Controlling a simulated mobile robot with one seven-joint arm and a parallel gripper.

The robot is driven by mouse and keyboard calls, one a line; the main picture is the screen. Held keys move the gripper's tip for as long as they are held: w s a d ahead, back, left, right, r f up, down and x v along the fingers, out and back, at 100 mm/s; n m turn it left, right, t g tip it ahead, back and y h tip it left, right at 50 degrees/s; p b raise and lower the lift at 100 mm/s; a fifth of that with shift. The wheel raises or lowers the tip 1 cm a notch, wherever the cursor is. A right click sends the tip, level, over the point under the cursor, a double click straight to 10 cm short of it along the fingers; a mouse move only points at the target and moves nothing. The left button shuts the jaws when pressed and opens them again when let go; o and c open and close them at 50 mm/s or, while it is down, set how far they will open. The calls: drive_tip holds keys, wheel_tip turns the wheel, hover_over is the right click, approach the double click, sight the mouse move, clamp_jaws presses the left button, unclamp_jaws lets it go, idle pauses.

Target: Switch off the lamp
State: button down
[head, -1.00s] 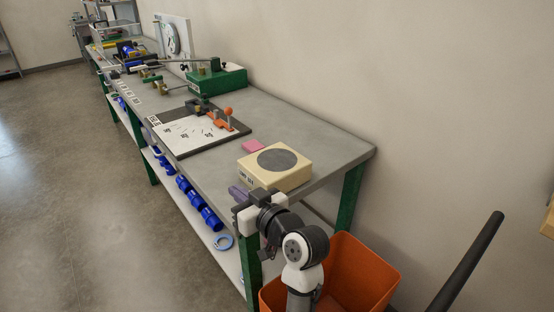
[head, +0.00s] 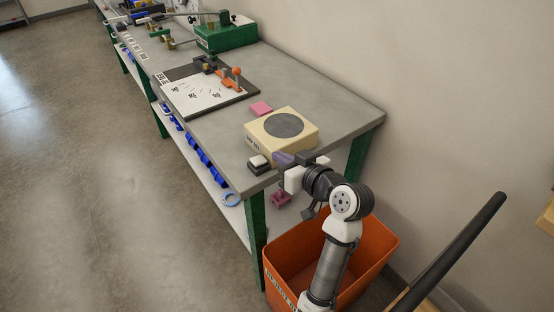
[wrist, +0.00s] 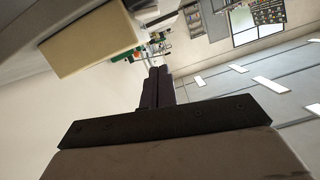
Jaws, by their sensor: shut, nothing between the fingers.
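No plainly recognisable lamp shows. A cream box (head: 292,143) with a dark round disc on top stands at the table's near end; its front label is too small to read surely. A small dark block with a white top (head: 258,161), perhaps a switch, sits at the table's near corner, left of my gripper. My gripper (head: 281,158) is shut and empty, its purple fingers beside the box's near side; I cannot tell whether they touch it. In the wrist view, the shut fingers (wrist: 157,86) point past the cream box (wrist: 92,42).
A pink pad (head: 261,108) lies behind the box. A dark board with a white sheet (head: 203,96) and a green-based device (head: 226,36) stand farther along the table (head: 318,88). An orange bin (head: 377,252) is below my arm. A dark bar (head: 455,250) rises at right.

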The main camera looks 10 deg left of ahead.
drive_tip(key=b, duration=0.1)
hover_over(262, 168)
drive_tip(key=shift+d+f, duration=0.2)
drive_tip(key=shift+f, duration=0.3)
drive_tip(key=shift+d+f, duration=0.2)
drive_tip(key=shift+f, duration=0.3)
drive_tip(key=shift+w+a+f+b, duration=0.1)
drive_tip(key=shift+a+f+b, duration=0.1)
drive_tip(key=shift+f+b, duration=0.4)
drive_tip(key=shift+a+f+b, duration=0.15)
drive_tip(key=shift+f+b, duration=0.25)
drive_tip(key=shift+f, duration=0.25)
drive_tip(key=shift+f+b, duration=0.5)
drive_tip(key=shift+f, duration=0.25)
